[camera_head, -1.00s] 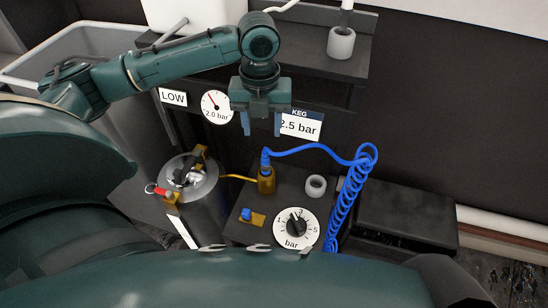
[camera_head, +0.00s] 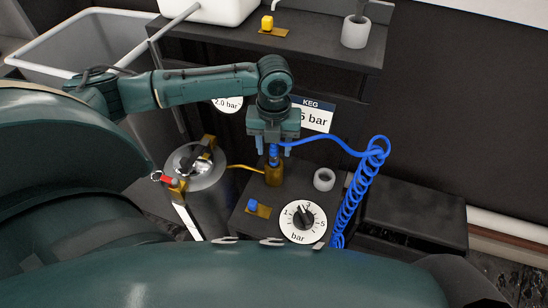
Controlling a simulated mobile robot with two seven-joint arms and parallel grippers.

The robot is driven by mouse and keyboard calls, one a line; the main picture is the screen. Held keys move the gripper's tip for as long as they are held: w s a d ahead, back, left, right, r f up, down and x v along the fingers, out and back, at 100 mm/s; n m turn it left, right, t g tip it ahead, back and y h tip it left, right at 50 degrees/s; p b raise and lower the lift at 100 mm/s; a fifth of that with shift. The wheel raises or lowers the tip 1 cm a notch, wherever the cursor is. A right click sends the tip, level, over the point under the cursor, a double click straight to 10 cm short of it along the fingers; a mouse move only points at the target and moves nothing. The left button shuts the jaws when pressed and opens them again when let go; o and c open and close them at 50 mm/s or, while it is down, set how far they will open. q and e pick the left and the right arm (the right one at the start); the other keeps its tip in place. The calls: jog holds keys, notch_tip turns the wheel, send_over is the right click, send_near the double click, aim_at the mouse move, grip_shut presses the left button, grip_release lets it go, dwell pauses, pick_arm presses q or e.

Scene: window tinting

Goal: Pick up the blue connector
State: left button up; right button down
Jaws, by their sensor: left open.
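The blue connector (camera_head: 273,157) stands upright in a brass fitting (camera_head: 274,175) on the dark bench. A blue hose runs from its top to the right. My left gripper (camera_head: 273,151) points down over the connector, jaws open, one finger on each side of it in the picture. The gripper body hides the connector's top. I cannot tell whether the fingers touch it. My right gripper is not in view.
A blue coiled hose (camera_head: 357,196) hangs at the right. A grey ring holder (camera_head: 324,179), a bar dial (camera_head: 303,222) and a blue knob on a brass plate (camera_head: 252,205) are close by. A metal keg (camera_head: 198,172) stands left. A shelf (camera_head: 320,48) overhangs behind.

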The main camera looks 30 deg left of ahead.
pick_arm(q)
notch_tip(320, 180, down, 2)
jog(key=shift+f, duration=0.2)
jog(key=shift+c, duration=0.5)
grip_shut()
